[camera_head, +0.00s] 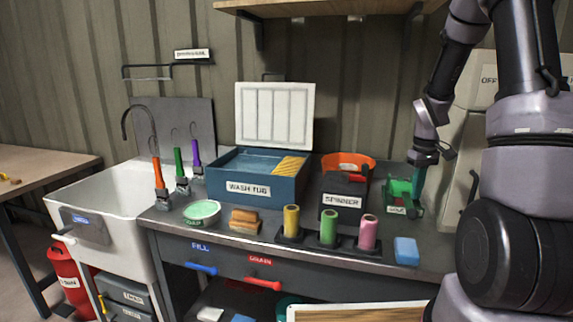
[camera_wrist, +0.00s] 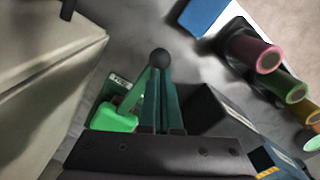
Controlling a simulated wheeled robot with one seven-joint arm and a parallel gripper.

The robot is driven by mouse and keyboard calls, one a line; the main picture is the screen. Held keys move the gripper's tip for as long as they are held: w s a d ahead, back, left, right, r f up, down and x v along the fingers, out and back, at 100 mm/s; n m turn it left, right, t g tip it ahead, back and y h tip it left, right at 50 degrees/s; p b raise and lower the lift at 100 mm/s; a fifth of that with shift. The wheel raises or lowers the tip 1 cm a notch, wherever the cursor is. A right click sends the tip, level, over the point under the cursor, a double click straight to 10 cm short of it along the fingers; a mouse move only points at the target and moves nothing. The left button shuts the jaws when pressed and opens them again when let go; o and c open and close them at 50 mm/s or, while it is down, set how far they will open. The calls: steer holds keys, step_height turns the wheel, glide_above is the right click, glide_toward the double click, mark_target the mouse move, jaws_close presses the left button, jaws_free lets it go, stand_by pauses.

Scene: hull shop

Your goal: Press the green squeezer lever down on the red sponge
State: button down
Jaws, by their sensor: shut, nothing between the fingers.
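The green squeezer (camera_head: 400,188) stands at the right end of the bench, beside the spinner. In the wrist view its bright green part (camera_wrist: 115,117) lies left of my fingers. A green lever arm rises from it to a dark ball knob (camera_wrist: 160,57) at my fingertips. My gripper (camera_head: 419,180) points down at the squeezer's right side; its teal fingers also show in the wrist view (camera_wrist: 162,85). It is shut and empty, close to the lever; I cannot tell whether they touch. I see no red sponge; the squeezer or my gripper may hide it.
The orange-rimmed spinner (camera_head: 344,200) stands left of the squeezer, with the open blue wash tub (camera_head: 252,187) beyond. Yellow, green and pink spools (camera_head: 369,232) and a blue sponge (camera_head: 406,250) are near the front edge. A pale cabinet (camera_wrist: 40,80) is close to my gripper.

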steer(key=shift+r, duration=2.05)
steer(key=s+a+r+m+t, duration=0.2)
steer(key=s+a+r, duration=0.2)
steer(key=r, duration=0.4)
steer(key=s+a+r+m+t, duration=0.2)
steer(key=s+a+r, duration=0.2)
steer(key=r, duration=0.4)
steer(key=s+a+r+m+t+y, duration=0.1)
steer(key=s+a+r, duration=0.1)
steer(key=s, duration=0.4)
steer(key=s+a+r+m+t+y, duration=0.1)
steer(key=s+a+r+m+t, duration=0.1)
steer(key=s+a+r, duration=0.1)
steer(key=s+r, duration=0.1)
steer(key=s, duration=0.1)
steer(key=shift+s+a+r, duration=0.2)
steer(key=shift+s+r, duration=0.15)
steer(key=shift+r, duration=0.05)
